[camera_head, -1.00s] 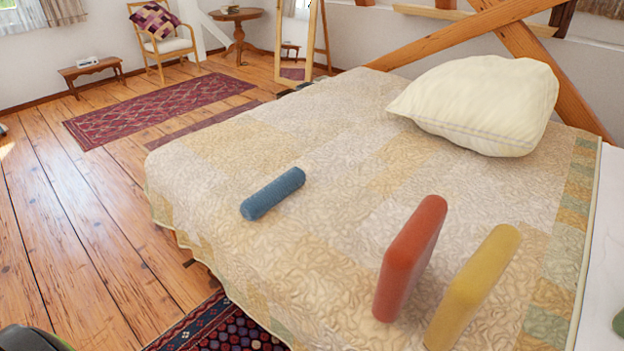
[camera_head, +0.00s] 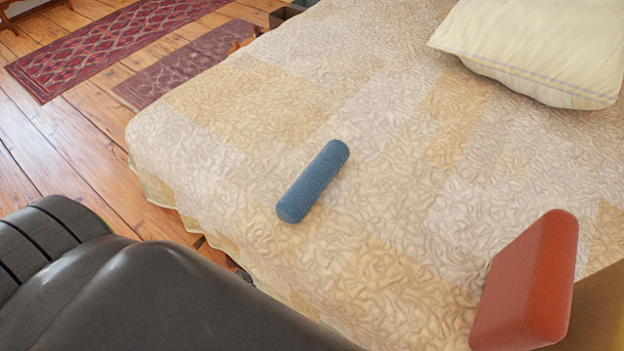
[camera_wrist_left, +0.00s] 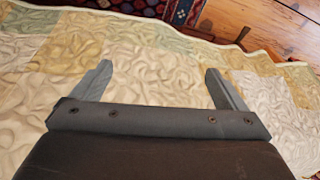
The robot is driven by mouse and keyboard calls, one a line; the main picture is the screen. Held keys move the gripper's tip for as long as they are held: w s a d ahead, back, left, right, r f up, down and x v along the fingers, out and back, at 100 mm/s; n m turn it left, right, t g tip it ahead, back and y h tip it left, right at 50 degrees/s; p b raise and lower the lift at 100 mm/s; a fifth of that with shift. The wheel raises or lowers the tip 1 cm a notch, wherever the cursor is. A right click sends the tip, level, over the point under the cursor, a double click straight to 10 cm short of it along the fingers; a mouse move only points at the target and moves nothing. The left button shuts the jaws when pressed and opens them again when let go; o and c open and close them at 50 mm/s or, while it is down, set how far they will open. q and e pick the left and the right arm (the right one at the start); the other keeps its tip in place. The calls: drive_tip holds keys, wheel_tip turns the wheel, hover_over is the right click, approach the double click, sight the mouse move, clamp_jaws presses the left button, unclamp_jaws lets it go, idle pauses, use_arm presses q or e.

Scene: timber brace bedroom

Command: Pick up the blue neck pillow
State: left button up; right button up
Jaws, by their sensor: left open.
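The blue neck pillow (camera_head: 313,182) is a small ribbed cylinder. It lies on its side on the quilted bed (camera_head: 230,150), near the bed's left edge in the head view. My left arm crosses the lower left of the head view, but its fingers are outside that picture. In the left wrist view my left gripper (camera_wrist_left: 158,85) is open and empty, with its two grey fingers wide apart over the quilt. The pillow does not show in the left wrist view. My right gripper is not in view.
A red block-shaped cushion (camera_head: 527,280) stands on the bed at the lower right, with a yellow cushion (camera_head: 600,310) partly behind it. A cream pillow (camera_head: 540,45) lies at the upper right. The quilt around the blue pillow is clear. Rugs (camera_head: 110,45) lie on the wooden floor.

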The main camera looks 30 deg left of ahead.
use_arm(q)
drive_tip(key=shift+m+h, duration=0.3)
drive_tip(key=w+r, duration=0.4)
drive_tip(key=w+d+r, duration=0.1)
drive_tip(key=w+r, duration=0.8)
drive_tip(key=w, duration=0.1)
drive_tip(key=shift+d+r, duration=0.15)
drive_tip(key=shift+d, duration=0.1)
drive_tip(key=w+d+r+g, duration=0.2)
drive_tip(key=w+r, duration=1.4)
drive_tip(key=w, duration=0.4)
drive_tip(key=b, duration=0.6)
hover_over(316, 172)
drive_tip(key=shift+m+h, duration=0.4)
wheel_tip(316, 172, down, 5)
drive_tip(key=shift+f, duration=0.2)
wheel_tip(316, 172, down, 6)
drive_tip(key=shift+f+b, duration=0.2)
drive_tip(key=shift+b, duration=0.25)
drive_tip(key=f, duration=0.2)
drive_tip(key=f+b, duration=0.1)
drive_tip(key=f, duration=0.2)
drive_tip(key=shift+w+a+f, duration=0.1)
drive_tip(key=shift+a+f, duration=0.1)
drive_tip(key=shift+f, duration=0.1)
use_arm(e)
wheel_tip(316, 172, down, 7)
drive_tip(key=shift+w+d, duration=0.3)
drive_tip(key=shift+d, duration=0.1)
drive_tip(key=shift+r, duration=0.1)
